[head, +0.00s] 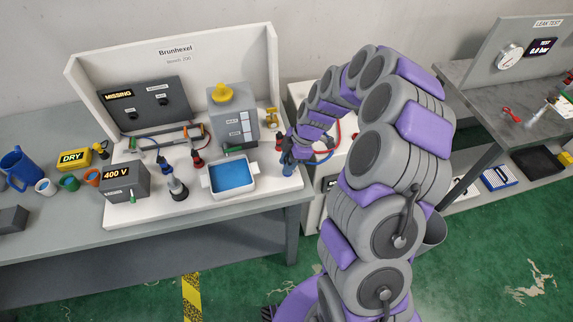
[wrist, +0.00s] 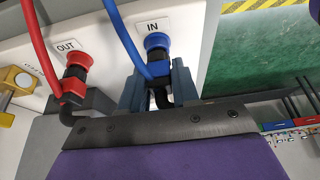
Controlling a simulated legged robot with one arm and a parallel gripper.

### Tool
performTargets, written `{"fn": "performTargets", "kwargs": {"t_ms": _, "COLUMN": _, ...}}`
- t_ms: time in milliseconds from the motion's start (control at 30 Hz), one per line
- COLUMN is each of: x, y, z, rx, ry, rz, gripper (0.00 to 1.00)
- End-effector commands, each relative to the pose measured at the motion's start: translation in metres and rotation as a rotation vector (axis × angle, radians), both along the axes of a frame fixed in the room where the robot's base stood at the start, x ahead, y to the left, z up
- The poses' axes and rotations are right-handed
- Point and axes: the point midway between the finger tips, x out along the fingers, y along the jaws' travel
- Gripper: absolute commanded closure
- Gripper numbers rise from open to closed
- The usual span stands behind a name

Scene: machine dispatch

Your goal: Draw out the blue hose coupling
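The blue hose coupling (wrist: 158,56) sits in the port labelled IN on the white panel in the wrist view. It has a blue collar, a dark body and a blue hose (wrist: 122,32) running up from it. My gripper (wrist: 158,92) has one blue-grey finger on each side of the coupling's lower dark part. I cannot tell whether the fingers press on it. In the head view my gripper (head: 289,156) is at the right end of the white bench unit, and the coupling is hidden behind my arm there.
A red hose coupling (wrist: 75,78) sits close on the left in the port labelled OUT. A brass fitting (wrist: 17,82) is further left. In the head view, a blue-filled tray (head: 232,176) and a grey machine (head: 233,118) stand left of my gripper. Green floor lies in front.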

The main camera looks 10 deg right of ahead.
Motion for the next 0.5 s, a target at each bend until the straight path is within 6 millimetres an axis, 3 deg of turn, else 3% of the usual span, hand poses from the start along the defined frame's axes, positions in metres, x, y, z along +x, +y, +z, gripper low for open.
{"fn": "performTargets", "kwargs": {"t_ms": 300, "x": 0.0004, "y": 0.0, "z": 0.0001, "rx": 0.0, "ry": -0.001, "rz": 0.0, "gripper": 1.0}}
{"fn": "performTargets", "kwargs": {"t_ms": 500, "x": 0.0004, "y": -0.0001, "z": 0.0005, "rx": 0.0, "ry": -0.001, "rz": 0.0, "gripper": 1.0}}
